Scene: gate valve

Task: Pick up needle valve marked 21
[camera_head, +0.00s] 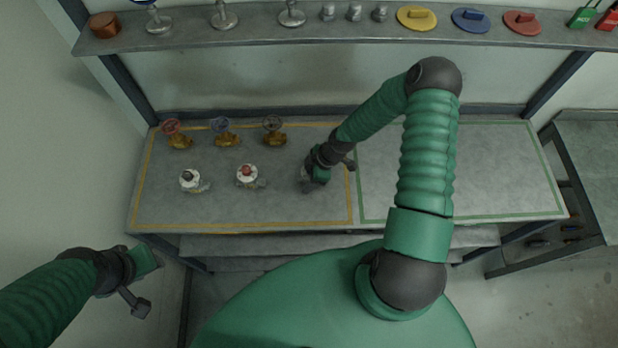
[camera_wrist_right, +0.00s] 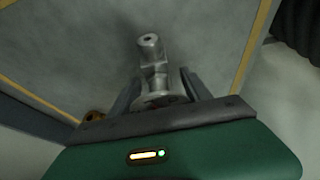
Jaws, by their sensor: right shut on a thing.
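My right gripper (camera_head: 308,183) is over the right end of the yellow-outlined area on the bench. In the right wrist view, its two fingers (camera_wrist_right: 160,90) are shut on a grey metal valve (camera_wrist_right: 152,62), with one finger on each side of its body. No number can be read on this valve. In the head view the gripper and wrist mostly hide it. I cannot tell whether it is clear of the bench. My left gripper (camera_head: 146,282) hangs in front of the bench at the left, away from the valves; its finger opening does not show clearly.
Three brass valves with red (camera_head: 172,127), blue (camera_head: 220,124) and dark (camera_head: 272,123) handwheels stand at the back left. Two pale valves (camera_head: 189,179) (camera_head: 247,174) stand before them. The green-outlined area (camera_head: 500,175) is empty. A shelf (camera_head: 300,38) with parts runs above.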

